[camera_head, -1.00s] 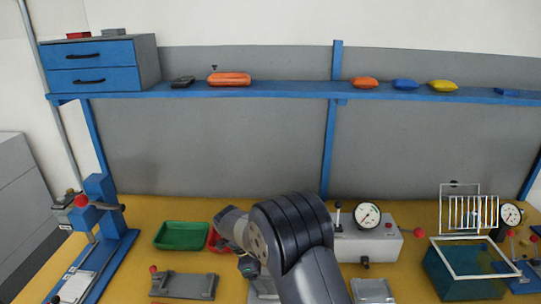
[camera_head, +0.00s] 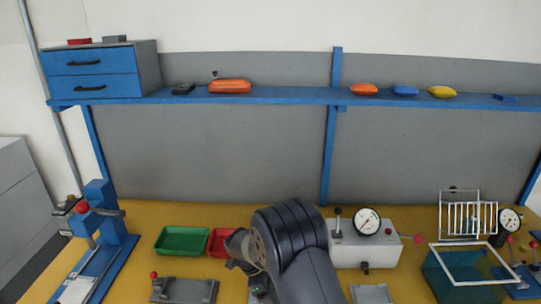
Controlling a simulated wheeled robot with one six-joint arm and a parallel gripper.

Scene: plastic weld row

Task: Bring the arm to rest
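My arm shows as a dark grey, ribbed joint over the lower middle of the bench in the head view, with my wrist end (camera_head: 238,246) just left of it, in front of the red tray. My gripper's fingertips cannot be made out, being hidden by or merged with my own arm. No held object is visible.
On the yellow bench (camera_head: 160,213) are a green tray (camera_head: 182,240), a red tray (camera_head: 218,238), a blue lever press (camera_head: 100,215), a gauge box (camera_head: 372,246), low grey fixtures (camera_head: 185,290) and a blue-green bin (camera_head: 450,284) with a white rim. A blue shelf (camera_head: 290,95) holds drawers (camera_head: 90,70) and coloured pouches (camera_head: 230,86).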

